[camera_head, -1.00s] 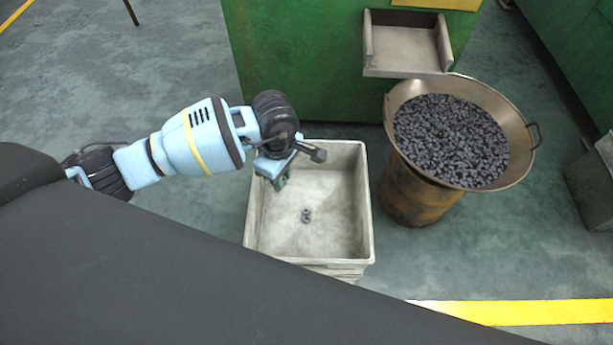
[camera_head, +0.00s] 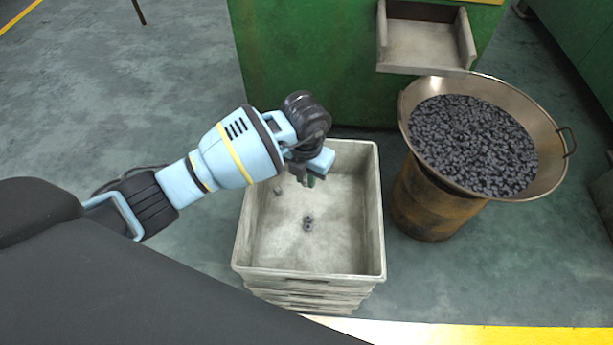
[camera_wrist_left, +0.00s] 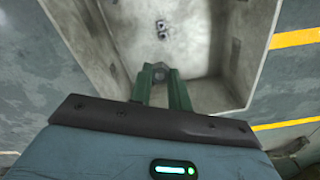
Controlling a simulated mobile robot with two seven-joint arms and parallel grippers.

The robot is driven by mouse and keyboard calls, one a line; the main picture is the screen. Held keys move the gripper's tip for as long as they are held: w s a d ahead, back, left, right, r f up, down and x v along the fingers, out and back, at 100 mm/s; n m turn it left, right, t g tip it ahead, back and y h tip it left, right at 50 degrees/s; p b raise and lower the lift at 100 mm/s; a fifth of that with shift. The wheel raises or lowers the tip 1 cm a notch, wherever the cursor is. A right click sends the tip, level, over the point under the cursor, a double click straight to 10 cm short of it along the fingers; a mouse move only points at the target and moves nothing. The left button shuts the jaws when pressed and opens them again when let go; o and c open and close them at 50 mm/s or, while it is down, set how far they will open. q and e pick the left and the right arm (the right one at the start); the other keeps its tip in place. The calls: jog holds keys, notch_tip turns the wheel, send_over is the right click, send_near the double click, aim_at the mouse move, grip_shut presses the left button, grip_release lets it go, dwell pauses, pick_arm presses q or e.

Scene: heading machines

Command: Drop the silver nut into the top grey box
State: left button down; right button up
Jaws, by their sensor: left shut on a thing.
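The top grey box (camera_head: 374,240) is open and stands on a stack of like boxes in the head view. Its rim and wall also show in the left wrist view (camera_wrist_left: 225,70). My left gripper (camera_head: 308,181) is over the far left part of the box, pointing down. In the left wrist view its green fingers (camera_wrist_left: 161,78) are shut on a small silver nut (camera_wrist_left: 160,66) at their tips. The arm partly hides the held nut in the head view. My right gripper is not in view.
A few nuts (camera_head: 308,223) lie on the box floor, and a small grey piece (camera_head: 278,191) shows near its left wall. A wide pan of dark parts (camera_head: 475,145) on a rusty drum stands right. A green machine with a metal chute (camera_head: 425,45) stands behind.

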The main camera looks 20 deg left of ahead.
pick_arm(q)
jog(key=shift+f+b, duration=0.7)
jog(key=shift+f, duration=0.1)
notch_tip(320, 180, down, 4)
jog(key=b, duration=0.4)
jog(key=shift+f, duration=0.2)
jog(key=c, duration=1.2)
grip_release()
jog(key=shift+c, duration=0.2)
